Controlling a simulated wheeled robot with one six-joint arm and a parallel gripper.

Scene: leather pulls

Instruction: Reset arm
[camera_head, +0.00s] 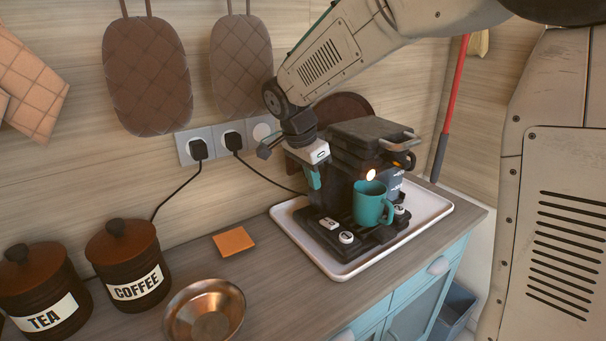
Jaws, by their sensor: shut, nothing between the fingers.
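My arm (325,62) reaches in from the upper right. My gripper (315,179) points down beside the left side of the black coffee machine (339,182). Its teal fingertip shows, and the gripper is shut and empty. I cannot tell whether it touches the machine. A teal mug (372,204) stands upright on the machine's front, under a small glowing light.
The machine stands on a white tray (337,271). A copper bowl (205,312), COFFEE canister (126,263), TEA canister (42,291) and orange note (234,241) are to the left. Cables run from wall sockets (228,138). Quilted mitts (147,75) hang above.

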